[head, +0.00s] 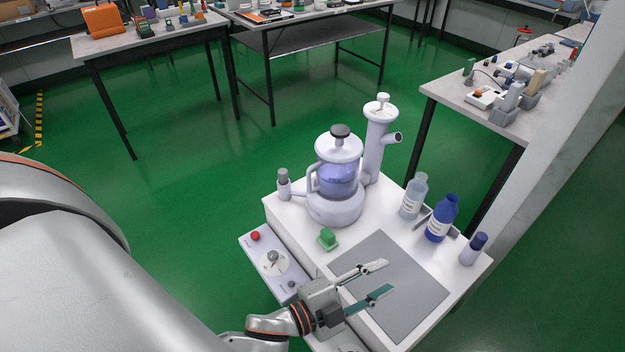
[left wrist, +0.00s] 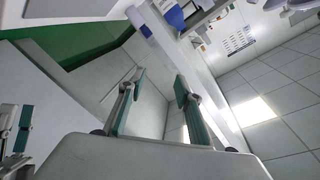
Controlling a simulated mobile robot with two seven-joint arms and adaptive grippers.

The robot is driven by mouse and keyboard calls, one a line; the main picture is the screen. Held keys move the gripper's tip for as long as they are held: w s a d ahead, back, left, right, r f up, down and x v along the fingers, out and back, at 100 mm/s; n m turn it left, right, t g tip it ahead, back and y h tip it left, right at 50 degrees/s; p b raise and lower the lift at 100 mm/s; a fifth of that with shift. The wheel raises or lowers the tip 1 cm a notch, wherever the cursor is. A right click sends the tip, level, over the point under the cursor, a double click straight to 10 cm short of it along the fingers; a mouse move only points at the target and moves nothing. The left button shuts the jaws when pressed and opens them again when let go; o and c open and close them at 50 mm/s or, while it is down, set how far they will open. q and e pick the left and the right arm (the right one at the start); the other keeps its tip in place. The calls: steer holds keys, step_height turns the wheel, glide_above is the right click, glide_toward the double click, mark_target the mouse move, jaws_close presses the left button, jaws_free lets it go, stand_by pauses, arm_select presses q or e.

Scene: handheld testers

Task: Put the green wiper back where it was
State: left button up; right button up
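The green wiper (head: 327,239) is a small green block with a knob on a flat base. It stands on the white bench top, in front of the glass vessel and by the back left corner of the grey mat (head: 418,288). My left gripper (head: 380,278) is over the mat, to the right of and nearer than the wiper, not touching it. Its two fingers are apart with nothing between them, as the left wrist view (left wrist: 160,82) also shows. What looks like part of my right gripper (left wrist: 20,130) shows at the left edge of that view; its opening is unclear.
A lidded vessel (head: 337,180) with a tall side column (head: 378,140) stands behind the wiper. A clear bottle (head: 413,196), a blue bottle (head: 441,219) and a blue-capped bottle (head: 473,249) line the right side. A control panel (head: 272,262) runs along the left. The mat is clear.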

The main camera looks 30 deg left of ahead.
arm_select(q)
steer(key=s+a+f+n+g+y, duration=0.5)
steer(key=s+a+f+n+y, duration=0.1)
steer(key=s+a+f+n, duration=0.6)
steer(key=shift+m+h, duration=0.3)
steer(key=r+p, duration=0.1)
steer(key=p, duration=0.1)
steer(key=s+d+r+p, duration=0.1)
steer(key=p, duration=0.2)
steer(key=r+p, duration=0.2)
steer(key=p, duration=0.1)
steer(key=shift+s+d, duration=0.25)
steer(key=shift+s, duration=0.05)
arm_select(e)
steer(key=shift+m, duration=0.3)
steer(key=r, duration=0.3)
steer(key=a+r, duration=0.1)
steer(key=r, duration=0.1)
steer(key=shift+s+a, duration=0.1)
steer(key=shift+s, duration=0.3)
arm_select(q)
steer(key=shift+r, duration=0.15)
